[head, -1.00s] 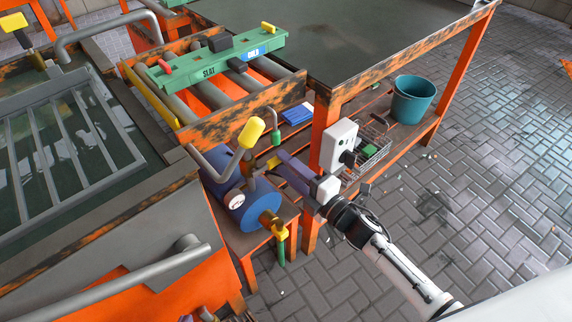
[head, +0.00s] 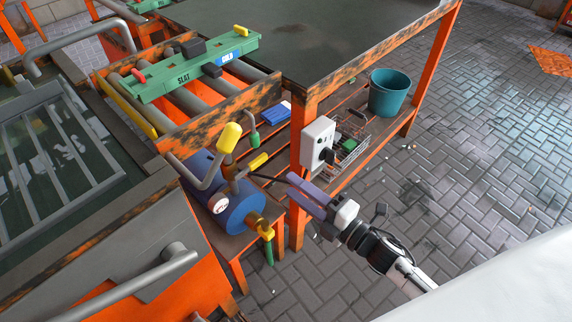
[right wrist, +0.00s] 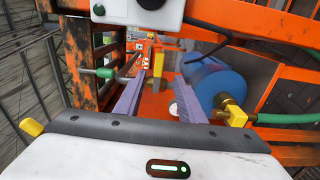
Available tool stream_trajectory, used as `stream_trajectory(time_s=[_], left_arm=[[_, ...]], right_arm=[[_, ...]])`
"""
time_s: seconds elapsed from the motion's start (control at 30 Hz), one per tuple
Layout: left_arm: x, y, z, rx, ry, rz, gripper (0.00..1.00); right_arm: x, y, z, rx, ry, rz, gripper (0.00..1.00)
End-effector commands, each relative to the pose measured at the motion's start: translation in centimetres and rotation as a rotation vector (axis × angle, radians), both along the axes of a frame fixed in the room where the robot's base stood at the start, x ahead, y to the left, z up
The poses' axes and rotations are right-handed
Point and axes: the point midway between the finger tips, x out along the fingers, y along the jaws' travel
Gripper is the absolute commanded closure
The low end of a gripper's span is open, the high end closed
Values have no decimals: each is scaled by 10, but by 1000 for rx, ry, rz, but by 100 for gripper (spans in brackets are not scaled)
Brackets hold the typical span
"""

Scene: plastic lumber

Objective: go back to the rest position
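My right gripper (head: 303,190) is in front of the orange table leg, to the right of the blue tank (head: 232,204). Its two purple fingers stand apart with nothing between them, as the right wrist view (right wrist: 160,95) shows. In the right wrist view the tank (right wrist: 215,85) lies beyond the right finger. My left gripper is not in view.
A white switch box (head: 318,142) is fixed to the table leg (head: 303,118), close above my gripper. A wire basket (head: 352,148) and a teal bucket (head: 388,93) stand on the lower shelf. A green slat (head: 185,75) lies on the rollers. Paved floor (head: 455,180) at right is open.

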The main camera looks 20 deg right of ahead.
Motion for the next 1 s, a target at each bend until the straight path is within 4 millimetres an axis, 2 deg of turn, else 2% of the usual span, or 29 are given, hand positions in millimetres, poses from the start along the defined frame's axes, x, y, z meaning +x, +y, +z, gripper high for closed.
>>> stream_trajectory(time_s=[0.2, 0.27, 0.33, 0.47, 0.5, 0.6, 0.7, 0.83, 1.0], left_arm=[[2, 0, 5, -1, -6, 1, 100], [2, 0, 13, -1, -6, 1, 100], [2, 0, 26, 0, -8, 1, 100], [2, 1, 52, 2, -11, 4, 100], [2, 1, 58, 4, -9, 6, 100], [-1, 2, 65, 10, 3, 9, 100], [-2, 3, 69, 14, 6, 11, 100], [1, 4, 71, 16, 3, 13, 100], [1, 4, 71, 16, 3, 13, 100]], right_arm=[[-1, 0, 1, 19, 16, -10, 64], [-6, -1, 3, 78, 67, -40, 64], [-18, -2, 3, 212, 181, -107, 64], [-59, -1, -6, 589, 501, -309, 64], [-77, 2, -11, 709, 605, -377, 64], [-121, 15, -21, 972, 839, -536, 64], [-157, 29, -27, 1154, 1008, -658, 64], [-179, 40, -31, 1256, 1107, -733, 64], [-179, 40, -31, 1256, 1107, -733, 64]])
